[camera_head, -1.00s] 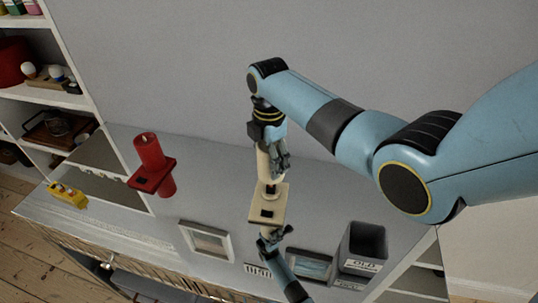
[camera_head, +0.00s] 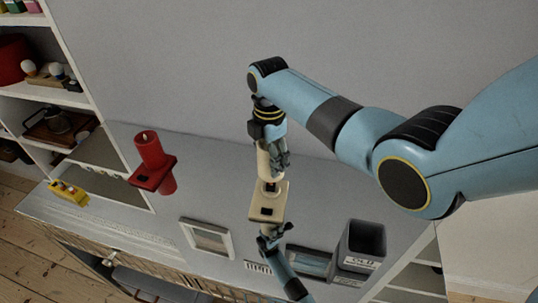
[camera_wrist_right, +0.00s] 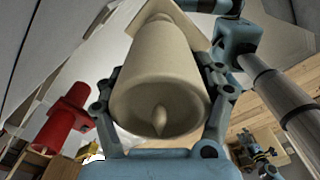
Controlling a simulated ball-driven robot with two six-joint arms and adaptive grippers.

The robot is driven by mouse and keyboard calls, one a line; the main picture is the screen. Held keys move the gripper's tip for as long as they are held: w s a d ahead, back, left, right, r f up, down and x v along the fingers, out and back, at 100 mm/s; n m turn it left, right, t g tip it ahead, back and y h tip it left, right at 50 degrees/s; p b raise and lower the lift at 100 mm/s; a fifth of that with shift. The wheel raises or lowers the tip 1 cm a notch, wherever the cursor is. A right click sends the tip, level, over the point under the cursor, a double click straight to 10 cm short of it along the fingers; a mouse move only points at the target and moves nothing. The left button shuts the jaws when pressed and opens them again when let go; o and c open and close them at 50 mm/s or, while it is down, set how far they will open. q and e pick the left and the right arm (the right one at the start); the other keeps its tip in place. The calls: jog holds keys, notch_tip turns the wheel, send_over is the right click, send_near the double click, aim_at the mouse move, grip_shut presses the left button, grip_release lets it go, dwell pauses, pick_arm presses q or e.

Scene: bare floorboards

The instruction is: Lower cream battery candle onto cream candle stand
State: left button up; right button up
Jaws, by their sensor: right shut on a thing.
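The cream battery candle (camera_head: 263,160) is upright in my right gripper (camera_head: 277,160), which is shut on it. In the right wrist view, the candle (camera_wrist_right: 158,70) fills the middle, its flame tip towards the camera, between the fingers of the right gripper (camera_wrist_right: 160,105). The cream candle stand (camera_head: 266,207), a square plate with a dark patch, is directly below the candle. Whether candle and stand touch is unclear. My left gripper (camera_head: 270,238) is just below the stand, small and partly hidden, so its jaws are unclear.
A red candle (camera_head: 150,148) stands on a red stand (camera_head: 152,175) to the left. A yellow item (camera_head: 68,192), a picture frame (camera_head: 206,238) and a dark bin (camera_head: 362,245) are around the cabinet top. Shelves rise at far left. Space between the two candles looks clear.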

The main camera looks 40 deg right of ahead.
jog(key=shift+p, duration=0.3)
jog(key=shift+f+b, duration=1.8)
jog(key=shift+f, duration=0.7)
jog(key=shift+p, duration=0.5)
jog(key=shift+f+b, duration=1.1)
jog(key=shift+f, duration=0.4)
jog(key=o, duration=1.4)
jog(key=shift+o, duration=0.2)
